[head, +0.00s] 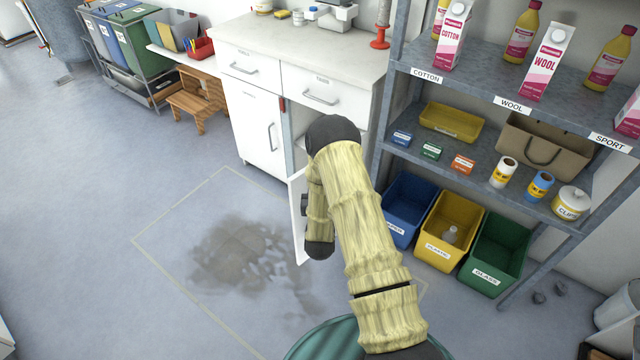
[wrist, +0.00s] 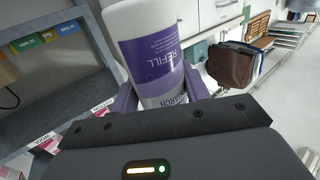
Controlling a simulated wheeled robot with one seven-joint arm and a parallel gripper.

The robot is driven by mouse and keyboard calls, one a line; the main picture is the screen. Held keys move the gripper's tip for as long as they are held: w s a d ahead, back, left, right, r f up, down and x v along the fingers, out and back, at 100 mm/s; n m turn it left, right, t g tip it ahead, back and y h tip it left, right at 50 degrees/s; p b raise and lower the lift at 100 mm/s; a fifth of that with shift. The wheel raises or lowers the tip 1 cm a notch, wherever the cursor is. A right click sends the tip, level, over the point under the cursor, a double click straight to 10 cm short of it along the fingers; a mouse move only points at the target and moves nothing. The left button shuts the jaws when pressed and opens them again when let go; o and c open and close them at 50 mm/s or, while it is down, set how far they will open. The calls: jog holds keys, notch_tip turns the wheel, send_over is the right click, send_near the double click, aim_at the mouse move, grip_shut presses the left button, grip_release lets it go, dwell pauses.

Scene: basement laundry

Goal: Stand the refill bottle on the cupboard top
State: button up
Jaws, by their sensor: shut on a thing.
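The refill bottle (wrist: 150,48) is white with a purple label reading REFILL; it fills the upper middle of the wrist view and looks tilted there. My gripper (wrist: 160,97) is shut on it, with a purple finger on each side. In the head view my arm hides the gripper and the bottle. The cupboard top (head: 290,38) is a pale counter above white drawers, at the top middle of the head view. The cupboard's right-hand door (head: 298,215) stands open below, partly behind my arm.
A scale-like device (head: 335,14), small jars and a red stand (head: 380,38) occupy the counter's back and right; its front left is clear. A grey shelf rack (head: 480,85) with cartons and bottles stands at the right, above blue, yellow and green bins (head: 496,250).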

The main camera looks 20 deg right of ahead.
jog(key=s+d+f+b, duration=0.1)
jog(key=s+f+b, duration=0.2)
jog(key=f+b, duration=0.5)
jog(key=s+d+f+b, duration=0.1)
jog(key=s+f+b, duration=0.2)
jog(key=f+b, duration=0.5)
jog(key=b, duration=0.3)
jog(key=shift+y, duration=0.3)
